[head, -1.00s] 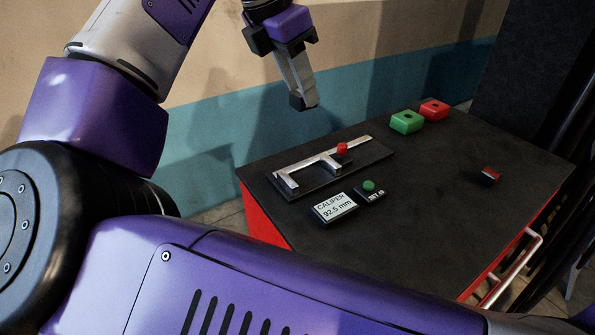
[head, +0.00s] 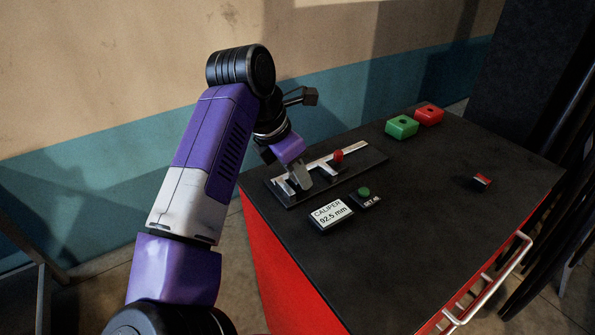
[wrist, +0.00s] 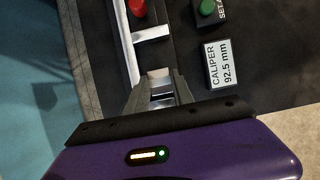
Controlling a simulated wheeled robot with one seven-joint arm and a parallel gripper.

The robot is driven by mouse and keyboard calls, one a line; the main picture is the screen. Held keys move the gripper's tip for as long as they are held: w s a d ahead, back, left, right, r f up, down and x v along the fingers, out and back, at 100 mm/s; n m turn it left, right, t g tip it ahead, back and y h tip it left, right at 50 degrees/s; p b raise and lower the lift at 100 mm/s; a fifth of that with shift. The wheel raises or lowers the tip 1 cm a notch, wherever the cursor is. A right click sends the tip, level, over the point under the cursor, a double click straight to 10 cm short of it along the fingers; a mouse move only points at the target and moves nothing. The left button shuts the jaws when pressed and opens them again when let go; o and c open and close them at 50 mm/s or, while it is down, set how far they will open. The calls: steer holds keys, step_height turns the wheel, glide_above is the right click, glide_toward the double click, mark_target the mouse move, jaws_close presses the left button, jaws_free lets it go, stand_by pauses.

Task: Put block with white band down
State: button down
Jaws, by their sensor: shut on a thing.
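The block with white band (wrist: 159,73) shows in the wrist view as a small pale patch between my fingertips; most of it is hidden. My gripper (wrist: 161,88) is shut on it. In the head view my gripper (head: 301,184) points down over the left end of the caliper (head: 322,161), and its fingers hide the block. In the wrist view the block lies beside the silver beam, between the two cross jaws. I cannot tell whether it touches the surface below.
The caliper readout (head: 331,213) says 92.5 mm, with a green button (head: 364,192) beside it. A red knob (head: 338,156) stands on the caliper. Green (head: 402,127) and red (head: 429,115) boxes stand at the back, a small red block (head: 482,180) at right. The black tabletop (head: 420,220) is clear in front.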

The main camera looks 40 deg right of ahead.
steer(key=shift+f, duration=0.25)
steer(key=shift+f+b, duration=0.15)
steer(key=shift+b, duration=0.15)
steer(key=c, duration=1.1)
jaws_free()
steer(key=shift+r+p, duration=0.3)
steer(key=shift+w+a+r, duration=0.15)
steer(key=shift+r, duration=0.05)
steer(key=s+b+v, duration=0.1)
steer(key=b+v, duration=0.2)
steer(key=v, duration=0.8)
steer(key=shift+w+r, duration=0.15)
steer(key=shift+w, duration=0.2)
